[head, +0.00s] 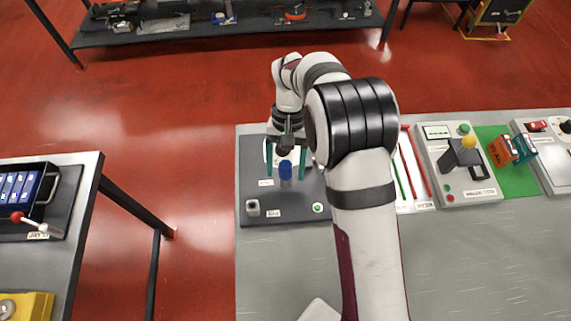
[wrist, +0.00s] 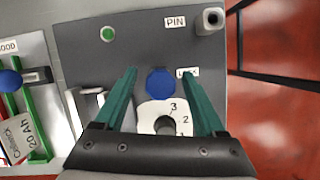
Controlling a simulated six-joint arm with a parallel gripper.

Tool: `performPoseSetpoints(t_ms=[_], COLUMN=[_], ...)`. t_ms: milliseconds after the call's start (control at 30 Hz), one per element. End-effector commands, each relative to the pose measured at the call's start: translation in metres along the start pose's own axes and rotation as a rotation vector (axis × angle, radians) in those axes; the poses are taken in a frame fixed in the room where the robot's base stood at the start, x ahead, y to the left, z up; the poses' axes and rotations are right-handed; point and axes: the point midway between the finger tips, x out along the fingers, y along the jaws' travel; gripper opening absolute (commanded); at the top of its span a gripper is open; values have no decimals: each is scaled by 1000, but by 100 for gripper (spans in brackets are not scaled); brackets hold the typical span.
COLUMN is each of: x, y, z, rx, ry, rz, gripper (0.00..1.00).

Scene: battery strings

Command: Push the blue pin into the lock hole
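The blue pin (head: 286,171) stands upright on the dark grey panel (head: 295,203), in front of my gripper. It also shows end-on in the wrist view (wrist: 160,82), beside a white numbered plate (wrist: 152,112) and a partly covered small label (wrist: 183,72). My gripper (head: 286,160) points down with its two teal fingers spread, one on each side of the pin. In the wrist view (wrist: 159,72) gaps show between the pin and both fingers. The lock hole itself is not visible; the pin's lower end is hidden.
A grey block with an empty hole (head: 253,207) sits near the panel's front left, by a "PIN" label (head: 273,212). A green button (head: 318,208) is at the front right. Other panels lie right, including a battery station (head: 458,158). Red floor lies left.

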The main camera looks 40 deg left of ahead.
Motion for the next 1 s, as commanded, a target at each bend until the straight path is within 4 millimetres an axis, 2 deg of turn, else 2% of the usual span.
performPoseSetpoints(t_ms=[200, 300, 367, 700, 833, 1000], x=[-1, -10, -21, -123, -147, -158], y=[0, 0, 0, 0, 0, 0], z=[0, -1, -1, -2, -1, 0], rx=[0, 0, -1, -1, -1, 0], ry=[0, 3, 3, 6, 3, 1], rz=[0, -1, -1, 0, 1, 0], gripper=[72, 72, 72, 72, 72, 72])
